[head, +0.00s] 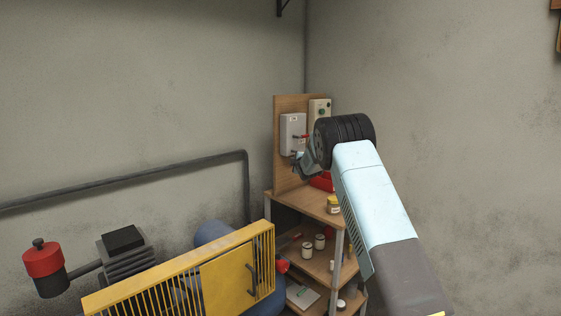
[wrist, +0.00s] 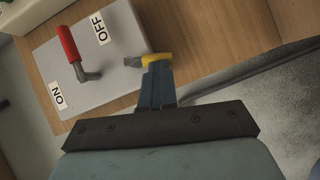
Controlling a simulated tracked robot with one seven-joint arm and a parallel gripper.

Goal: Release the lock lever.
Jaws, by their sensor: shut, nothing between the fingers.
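A grey switch box (wrist: 105,45) with ON and OFF labels is mounted on a wooden board; it also shows in the head view (head: 291,128). A lever with a red handle (wrist: 67,43) and dark pivot is on its face, its handle end between the two labels. A small lever with a yellow grip (wrist: 157,59) and a dark pivot sits at the box's edge below OFF. I take it for the lock lever. My gripper (wrist: 158,68) is shut, with its tips right at the yellow grip and partly overlapping it. I cannot tell whether they touch.
The wooden board (head: 283,180) stands on a shelf unit with several jars. A second pale box (head: 319,110) with a green button is beside the switch box. A yellow guard (head: 190,270) and a wall pipe (head: 120,178) lie to the left.

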